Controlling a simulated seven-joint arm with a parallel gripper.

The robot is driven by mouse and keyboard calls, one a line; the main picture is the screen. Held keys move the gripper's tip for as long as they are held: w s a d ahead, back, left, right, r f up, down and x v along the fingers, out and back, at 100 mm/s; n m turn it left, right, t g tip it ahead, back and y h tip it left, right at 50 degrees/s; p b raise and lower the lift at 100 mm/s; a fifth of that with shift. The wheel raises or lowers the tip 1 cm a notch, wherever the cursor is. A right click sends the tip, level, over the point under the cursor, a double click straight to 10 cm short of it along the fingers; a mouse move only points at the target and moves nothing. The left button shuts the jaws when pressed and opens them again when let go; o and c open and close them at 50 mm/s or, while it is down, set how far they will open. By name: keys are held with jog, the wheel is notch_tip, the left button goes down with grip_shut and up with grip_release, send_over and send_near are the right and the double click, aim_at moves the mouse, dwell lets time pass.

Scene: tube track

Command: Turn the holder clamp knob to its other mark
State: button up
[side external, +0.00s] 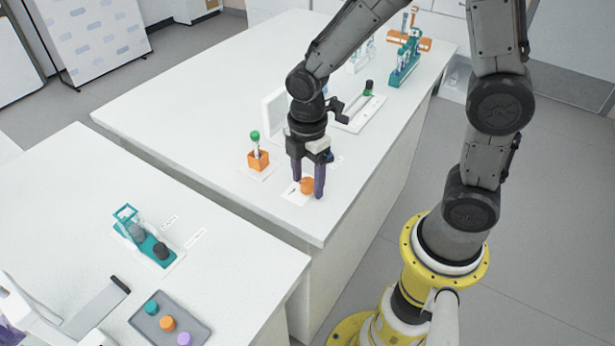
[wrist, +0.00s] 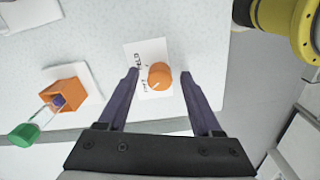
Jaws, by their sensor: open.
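The orange knob (side external: 307,185) sits on a white label plate (side external: 293,194) near the front corner of the far bench. In the wrist view the knob (wrist: 160,75) has a pale pointer line, and printed marks show on the plate (wrist: 148,52) beside it; the text is too small to read fully. My gripper (side external: 308,187) points down over the knob. Its purple fingers stand on either side of it, open, and in the wrist view (wrist: 160,73) there is a gap between the knob and each finger.
An orange holder block (side external: 258,160) with a green-capped tube (side external: 255,136) stands left of the knob. A white panel (side external: 275,115) and a green rack (side external: 403,65) stand farther back. The near bench has a teal fixture (side external: 145,237) and a grey tray (side external: 170,322) of caps.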

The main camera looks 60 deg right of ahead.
jog(key=shift+c, duration=0.2)
grip_shut()
jog(key=shift+m, duration=0.4)
jog(key=m, duration=0.2)
jog(key=shift+m, duration=0.4)
jog(key=m, duration=0.3)
jog(key=shift+r+m, duration=0.1)
jog(key=shift+m, duration=0.2)
jog(key=m, duration=0.6)
jog(key=shift+m, duration=0.3)
